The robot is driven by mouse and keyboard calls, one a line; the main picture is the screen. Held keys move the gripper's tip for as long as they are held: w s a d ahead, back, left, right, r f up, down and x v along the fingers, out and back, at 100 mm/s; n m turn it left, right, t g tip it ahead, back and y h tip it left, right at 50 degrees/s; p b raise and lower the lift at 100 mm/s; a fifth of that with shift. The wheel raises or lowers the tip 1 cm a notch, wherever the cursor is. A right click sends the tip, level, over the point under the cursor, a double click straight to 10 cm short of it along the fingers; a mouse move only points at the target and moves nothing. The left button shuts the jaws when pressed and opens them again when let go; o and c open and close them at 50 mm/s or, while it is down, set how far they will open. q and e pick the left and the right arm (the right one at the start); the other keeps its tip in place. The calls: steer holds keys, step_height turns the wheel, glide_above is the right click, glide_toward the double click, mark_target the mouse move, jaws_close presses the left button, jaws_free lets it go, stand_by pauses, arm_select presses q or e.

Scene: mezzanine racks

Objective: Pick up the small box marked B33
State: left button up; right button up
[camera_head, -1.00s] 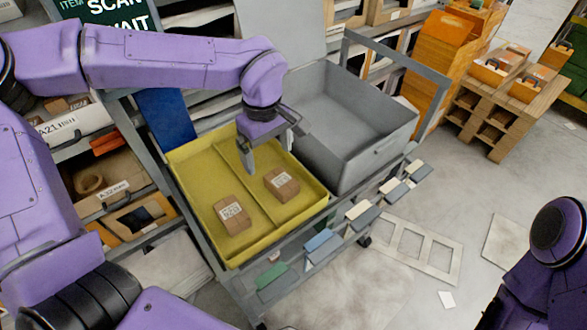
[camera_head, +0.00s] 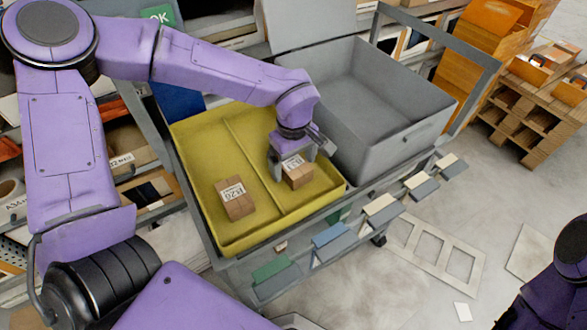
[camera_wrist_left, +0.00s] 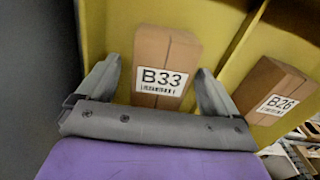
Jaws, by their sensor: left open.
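The small brown box marked B33 (camera_wrist_left: 165,62) lies in the right compartment of the yellow tray (camera_head: 236,246). It also shows in the head view (camera_head: 299,177), partly hidden under my left gripper. My left gripper (camera_head: 291,165) is open just above it. In the left wrist view the two fingers (camera_wrist_left: 157,90) stand on either side of the box, with gaps showing between them and its sides. A second brown box, marked B26 (camera_wrist_left: 278,92), lies in the left compartment and also shows in the head view (camera_head: 236,205). My right gripper is not in view.
A deep grey bin (camera_head: 383,149) stands just right of the yellow tray on the same cart. Coloured tags (camera_head: 333,238) line the cart's front edge. A low divider (camera_head: 254,170) separates the tray's compartments. Racks with bins stand at the left.

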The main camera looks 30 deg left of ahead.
arm_select(q)
steer(key=shift+f, duration=0.7)
steer(key=shift+c, duration=0.3)
steer(key=c, duration=1)
